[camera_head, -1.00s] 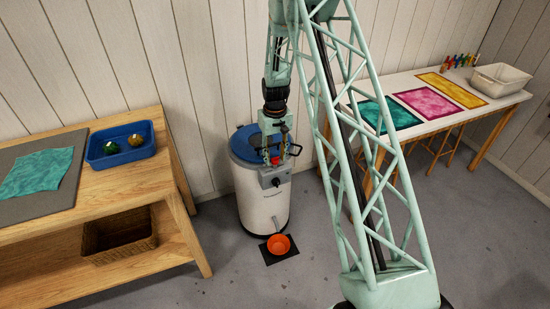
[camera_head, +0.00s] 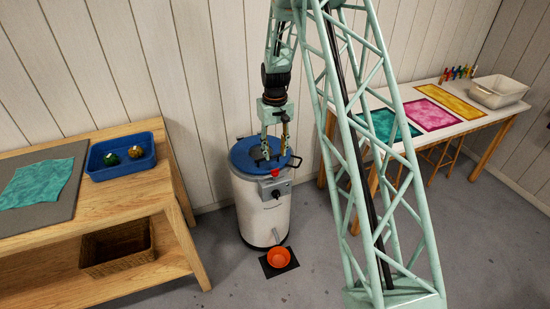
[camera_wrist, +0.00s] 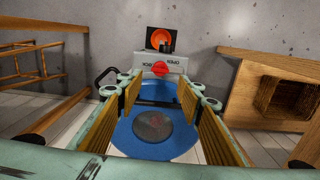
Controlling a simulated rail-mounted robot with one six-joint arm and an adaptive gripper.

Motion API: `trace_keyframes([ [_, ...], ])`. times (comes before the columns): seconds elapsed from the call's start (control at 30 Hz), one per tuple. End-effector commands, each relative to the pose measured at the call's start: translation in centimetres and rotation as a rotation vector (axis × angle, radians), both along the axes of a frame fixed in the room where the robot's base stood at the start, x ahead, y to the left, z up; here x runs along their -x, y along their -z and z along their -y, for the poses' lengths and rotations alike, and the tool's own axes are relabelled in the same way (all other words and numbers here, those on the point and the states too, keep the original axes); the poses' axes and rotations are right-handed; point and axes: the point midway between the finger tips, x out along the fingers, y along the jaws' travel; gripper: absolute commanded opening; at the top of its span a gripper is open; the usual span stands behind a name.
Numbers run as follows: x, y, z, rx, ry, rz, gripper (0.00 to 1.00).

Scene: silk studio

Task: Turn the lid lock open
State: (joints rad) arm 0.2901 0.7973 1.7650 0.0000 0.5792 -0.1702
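A white drum-shaped steamer (camera_head: 263,212) stands on the floor against the wall, with a round blue lid (camera_head: 240,158) that looks closed. The lid lock is a red knob (camera_head: 275,173) at the lid's front edge, above a grey control box. In the wrist view the red knob (camera_wrist: 160,69) sits on a grey panel with upside-down lettering that seems to read OPEN and LOCK. Which way the knob points is hard to tell. My gripper (camera_head: 275,150) is open and empty above the lid, behind the knob. Its fingers (camera_wrist: 164,105) are wide apart and clear of the knob.
An orange bowl (camera_head: 279,257) on a black mat lies in front of the steamer. A wooden bench with a blue tray (camera_head: 122,157) stands at left. A table with coloured cloths (camera_head: 433,117) stands at right. A black side handle (camera_wrist: 107,76) sticks out near one finger.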

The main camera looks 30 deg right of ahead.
Motion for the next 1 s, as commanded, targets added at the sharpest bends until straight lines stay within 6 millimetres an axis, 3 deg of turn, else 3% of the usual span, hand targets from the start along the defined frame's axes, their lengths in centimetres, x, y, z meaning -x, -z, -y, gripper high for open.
trace_keyframes([
  [0.3, 0.0, -1.6, 0.0, 0.0, 0.0, 0.0, 0.34],
  [1.0, 0.1, -2.1, -0.1, 0.0, -0.001, 0.002, 0.34],
])
